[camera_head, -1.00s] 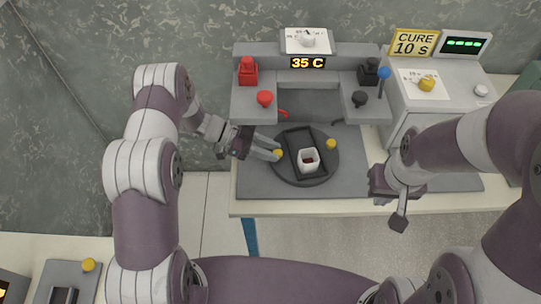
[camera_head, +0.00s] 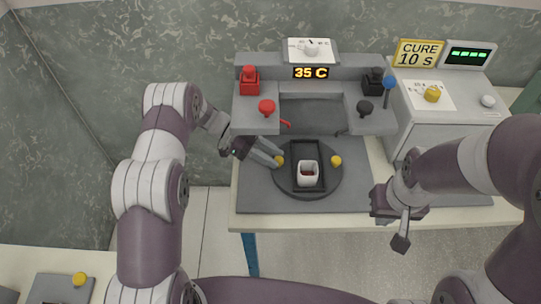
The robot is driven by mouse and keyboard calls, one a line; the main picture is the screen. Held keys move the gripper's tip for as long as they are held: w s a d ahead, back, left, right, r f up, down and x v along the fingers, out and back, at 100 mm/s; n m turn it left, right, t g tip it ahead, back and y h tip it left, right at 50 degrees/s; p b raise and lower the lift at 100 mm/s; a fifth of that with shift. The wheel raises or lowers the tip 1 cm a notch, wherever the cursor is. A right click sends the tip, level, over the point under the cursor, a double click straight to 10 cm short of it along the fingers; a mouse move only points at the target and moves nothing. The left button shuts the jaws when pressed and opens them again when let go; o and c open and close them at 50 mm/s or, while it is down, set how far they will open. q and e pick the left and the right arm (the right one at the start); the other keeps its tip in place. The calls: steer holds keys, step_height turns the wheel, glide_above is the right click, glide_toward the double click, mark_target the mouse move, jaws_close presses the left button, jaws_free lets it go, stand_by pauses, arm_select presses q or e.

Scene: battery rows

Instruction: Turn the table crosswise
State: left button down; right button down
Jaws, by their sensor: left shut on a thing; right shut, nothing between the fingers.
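The round dark turntable (camera_head: 335,178) sits on a grey mat. A black rectangular tray (camera_head: 307,151) lies on it, its long side running from back to front. A small white cup (camera_head: 308,174) with dark red contents stands in the tray's front part. The turntable has a yellow knob on the left (camera_head: 280,161) and a yellow knob on the right (camera_head: 336,160), level with each other. My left gripper (camera_head: 275,158) is shut on the left knob. My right gripper (camera_head: 401,241) is shut and empty, in front of the mat's right part, clear of the turntable.
Behind the turntable stands a grey fixture (camera_head: 350,63) with a 35 C display, red and black knobs and small levers. At right is a grey machine (camera_head: 470,97) with a CURE 10 s sign (camera_head: 418,53). Another yellow knob (camera_head: 79,279) is on a plate at lower left.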

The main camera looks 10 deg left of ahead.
arm_select(q)
steer(key=c, duration=0.9)
jaws_free()
steer(key=b+v, duration=0.2)
steer(key=v, duration=1)
steer(key=shift+w+a+r, duration=0.1)
steer(key=shift+a, duration=0.25)
